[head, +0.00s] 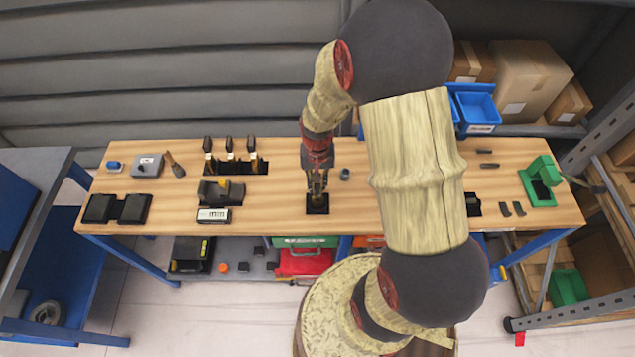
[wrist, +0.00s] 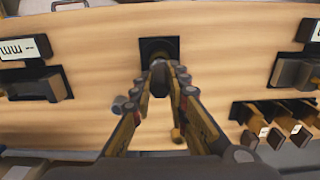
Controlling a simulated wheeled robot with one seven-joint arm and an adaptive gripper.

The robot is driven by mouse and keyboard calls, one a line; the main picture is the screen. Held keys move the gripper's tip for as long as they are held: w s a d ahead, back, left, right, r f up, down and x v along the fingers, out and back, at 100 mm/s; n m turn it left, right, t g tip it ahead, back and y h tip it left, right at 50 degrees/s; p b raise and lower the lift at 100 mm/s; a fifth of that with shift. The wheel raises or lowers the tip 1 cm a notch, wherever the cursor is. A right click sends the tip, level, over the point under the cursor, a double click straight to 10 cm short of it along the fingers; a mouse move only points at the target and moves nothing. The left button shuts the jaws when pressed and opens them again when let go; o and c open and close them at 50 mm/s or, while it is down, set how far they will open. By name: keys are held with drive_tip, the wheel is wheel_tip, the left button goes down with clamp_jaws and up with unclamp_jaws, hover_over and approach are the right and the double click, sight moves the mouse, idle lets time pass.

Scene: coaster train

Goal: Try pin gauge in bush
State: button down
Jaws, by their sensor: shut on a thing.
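My gripper (head: 317,196) points down over a black square pad (head: 317,209) near the middle of the bench. In the wrist view the fingers (wrist: 160,72) close on a small dark round thing (wrist: 158,65) just at the pad (wrist: 158,44). The fingers hide most of it, so I cannot tell whether it is the bush or a pin gauge, or whether it touches the pad. A black rack (head: 232,167) to the left holds three upright dark-handled pieces, possibly pin gauges. A small grey cylinder (head: 345,174) stands right of my gripper.
A boxed gauge (head: 214,215) with a white display and a dark holder (head: 222,192) sit left of the pad. Black trays (head: 116,209) lie at the far left, and a green fixture (head: 541,181) stands at the right. Bare wood lies between the rack and pad.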

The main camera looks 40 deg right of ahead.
sight(318, 189)
drive_tip(key=shift+f+b, duration=1.1)
drive_tip(key=shift+f, duration=0.55)
idle(1.6)
idle(0.6)
drive_tip(key=c, duration=1.7)
unclamp_jaws()
drive_tip(key=shift+o, duration=0.2)
wheel_tip(318, 189, up, 12)
